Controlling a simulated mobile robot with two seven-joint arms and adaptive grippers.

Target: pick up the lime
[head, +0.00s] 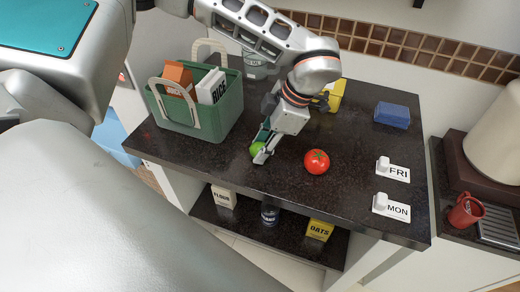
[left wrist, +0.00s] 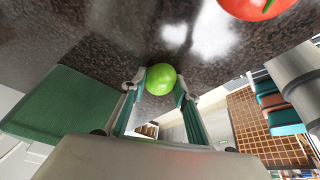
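The green lime (head: 256,149) is at the dark counter, in front of the green basket. In the left wrist view the lime (left wrist: 161,79) sits between the two fingertips, which touch it on both sides. My left gripper (head: 265,150) reaches down from above and is shut on the lime. One finger partly hides the lime in the head view. I cannot tell whether the lime is touching the counter or just above it. My right gripper is not in view.
A tomato (head: 317,161) lies right of the gripper. The green basket (head: 215,122) with boxes stands to the left. A blue block (head: 392,115), a yellow object (head: 336,94) and FRI (head: 398,174) and MON (head: 397,210) cards are on the counter (head: 350,205).

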